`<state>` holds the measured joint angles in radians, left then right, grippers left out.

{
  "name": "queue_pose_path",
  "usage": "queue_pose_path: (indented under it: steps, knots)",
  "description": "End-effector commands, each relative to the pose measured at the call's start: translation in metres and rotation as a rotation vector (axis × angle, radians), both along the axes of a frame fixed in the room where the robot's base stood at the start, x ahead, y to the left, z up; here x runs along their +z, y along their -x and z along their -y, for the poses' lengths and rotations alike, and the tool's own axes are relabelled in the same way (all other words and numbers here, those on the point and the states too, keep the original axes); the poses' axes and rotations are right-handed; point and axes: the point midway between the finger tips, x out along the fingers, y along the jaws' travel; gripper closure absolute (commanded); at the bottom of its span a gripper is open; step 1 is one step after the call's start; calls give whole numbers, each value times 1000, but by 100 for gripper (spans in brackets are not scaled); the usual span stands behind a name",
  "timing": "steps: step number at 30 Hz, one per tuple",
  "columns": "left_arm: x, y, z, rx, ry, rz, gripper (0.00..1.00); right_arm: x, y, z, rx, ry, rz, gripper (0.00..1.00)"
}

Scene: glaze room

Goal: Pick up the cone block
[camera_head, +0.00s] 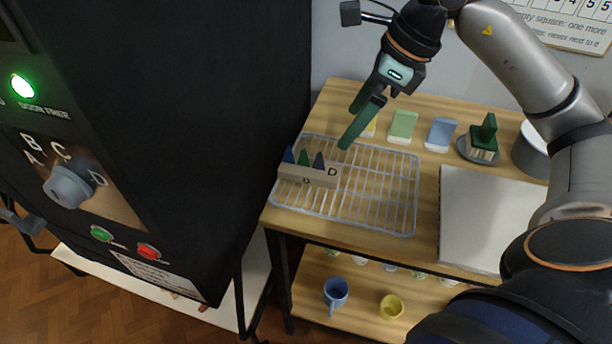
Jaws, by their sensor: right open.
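The cone block (307,174) is a small beige block marked D with blue, green and dark grey pointed cones standing in it. It sits on the left part of a white wire rack (416,196) on the wooden table. My right gripper (350,128) has green fingers, is open and empty, and hangs up and to the right of the block, apart from it. Its fingers point down and left. My left gripper does not show.
A black kiln (205,120) with a lit green lamp, a knob and buttons stands close left of the rack. Coloured tiles (404,126), a green-handled object on a dark dish (482,142) and a white board (482,215) are to the right. Cups (336,293) stand on the lower shelf.

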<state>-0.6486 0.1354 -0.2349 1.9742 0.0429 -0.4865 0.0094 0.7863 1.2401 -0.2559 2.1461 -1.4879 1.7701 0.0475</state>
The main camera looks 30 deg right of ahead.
Motion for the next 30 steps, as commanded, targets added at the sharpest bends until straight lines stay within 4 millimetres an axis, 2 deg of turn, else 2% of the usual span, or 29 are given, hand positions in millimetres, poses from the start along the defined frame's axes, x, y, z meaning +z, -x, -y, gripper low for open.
queue_pose_path:
  steps: [10, 17, 25, 30]
  knots:
    - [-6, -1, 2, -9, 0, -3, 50, -54, -15, -15, 3, -3, -4, 3]
    - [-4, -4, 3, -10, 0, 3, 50, -71, -20, -20, 2, -2, -2, 3]
    - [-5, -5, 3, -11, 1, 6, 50, -106, -27, -32, 2, -3, -4, 3]
    - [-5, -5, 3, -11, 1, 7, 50, -117, -30, -35, 2, -2, -2, 3]
